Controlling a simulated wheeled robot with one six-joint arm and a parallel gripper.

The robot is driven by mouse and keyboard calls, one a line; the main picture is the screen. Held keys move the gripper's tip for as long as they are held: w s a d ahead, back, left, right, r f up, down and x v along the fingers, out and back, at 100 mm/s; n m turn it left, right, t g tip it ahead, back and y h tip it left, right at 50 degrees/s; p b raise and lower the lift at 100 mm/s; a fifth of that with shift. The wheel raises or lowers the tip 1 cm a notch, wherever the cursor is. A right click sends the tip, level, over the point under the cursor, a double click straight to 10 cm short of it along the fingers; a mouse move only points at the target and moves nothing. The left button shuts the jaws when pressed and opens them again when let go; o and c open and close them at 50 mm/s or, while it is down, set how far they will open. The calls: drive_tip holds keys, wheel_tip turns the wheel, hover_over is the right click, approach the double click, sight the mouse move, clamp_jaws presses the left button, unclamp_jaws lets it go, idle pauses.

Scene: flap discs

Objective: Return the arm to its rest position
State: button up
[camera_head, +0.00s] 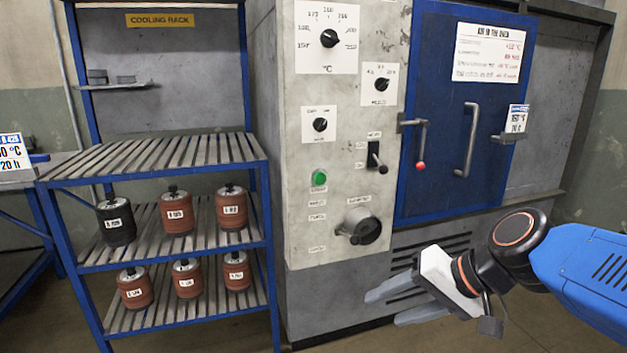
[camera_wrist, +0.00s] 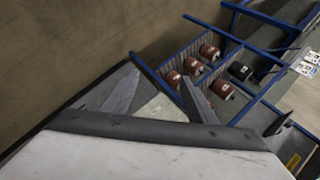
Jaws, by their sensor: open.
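My gripper (camera_head: 402,305) is at the lower right of the head view, in front of the vented lower panel of the oven cabinet. Its two grey fingers are spread apart with nothing between them. They point to the left, toward the rack. My blue arm comes in from the right edge. In the wrist view my gripper (camera_wrist: 163,97) shows its two fingers apart and empty, with the cabinet and the rack beyond them.
The oven's blue door (camera_head: 462,140) is shut, with handles sticking out. A blue cooling rack (camera_head: 158,158) stands left, holding several red-brown canisters and one black canister (camera_head: 116,222). A small shelf (camera_head: 115,86) sits above. Floor shows between rack and cabinet bottoms.

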drive_tip(key=s+d+f+n+h, duration=0.1)
drive_tip(key=s+d+f+h, duration=0.2)
drive_tip(key=d, duration=0.4)
drive_tip(key=s+d+f+n+h, duration=0.1)
drive_tip(key=s+d+f+h, duration=0.2)
drive_tip(key=d, duration=0.4)
drive_tip(key=shift+s+f+n+h, duration=0.2)
drive_tip(key=shift+s+n+h, duration=0.25)
drive_tip(key=shift+s, duration=0.65)
